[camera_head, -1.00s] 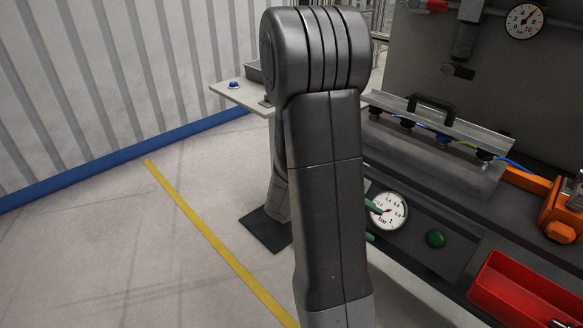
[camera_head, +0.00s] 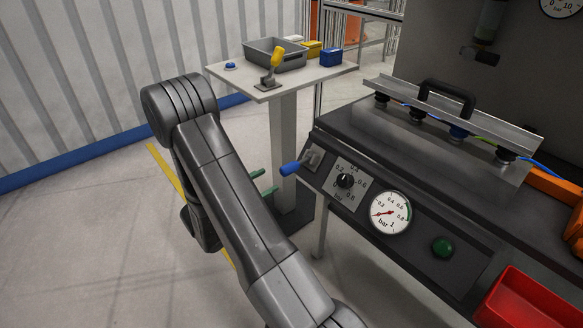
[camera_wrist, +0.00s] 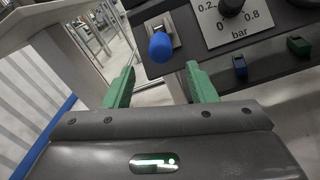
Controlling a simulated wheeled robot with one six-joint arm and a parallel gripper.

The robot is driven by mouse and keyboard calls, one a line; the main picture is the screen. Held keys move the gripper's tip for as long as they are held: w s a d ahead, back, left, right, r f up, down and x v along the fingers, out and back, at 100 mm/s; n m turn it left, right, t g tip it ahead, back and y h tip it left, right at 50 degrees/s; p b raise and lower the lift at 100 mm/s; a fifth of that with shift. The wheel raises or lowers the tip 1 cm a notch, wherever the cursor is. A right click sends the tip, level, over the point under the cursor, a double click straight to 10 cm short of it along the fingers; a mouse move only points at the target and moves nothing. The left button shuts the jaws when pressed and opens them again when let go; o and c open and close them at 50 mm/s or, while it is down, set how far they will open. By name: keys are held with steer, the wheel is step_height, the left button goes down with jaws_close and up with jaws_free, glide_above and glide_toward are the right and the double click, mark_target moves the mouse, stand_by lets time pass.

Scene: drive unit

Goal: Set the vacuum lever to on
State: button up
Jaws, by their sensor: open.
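A lever with a blue handle (camera_head: 290,168) sits on a grey plate at the left end of the dark front panel (camera_head: 440,290). Its handle points out to the left in the head view. In the wrist view the blue handle (camera_wrist: 160,47) points almost at the camera, just beyond and between the fingertips. My gripper (camera_head: 262,182) is left of the lever and apart from it, its green fingers partly hidden by my arm. In the wrist view my gripper (camera_wrist: 160,72) is open with nothing between its fingers.
A dial (camera_head: 345,181), a bar gauge (camera_head: 389,213) and a green button (camera_head: 443,247) lie right of the lever. A red bin (camera_head: 525,305) is at the lower right. A side table (camera_head: 335,72) behind holds a grey tray and a yellow-handled lever (camera_head: 276,57).

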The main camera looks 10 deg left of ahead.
mark_target(293, 167)
steer(key=x, duration=1.1)
steer(key=shift+d, duration=0.1)
jaws_close()
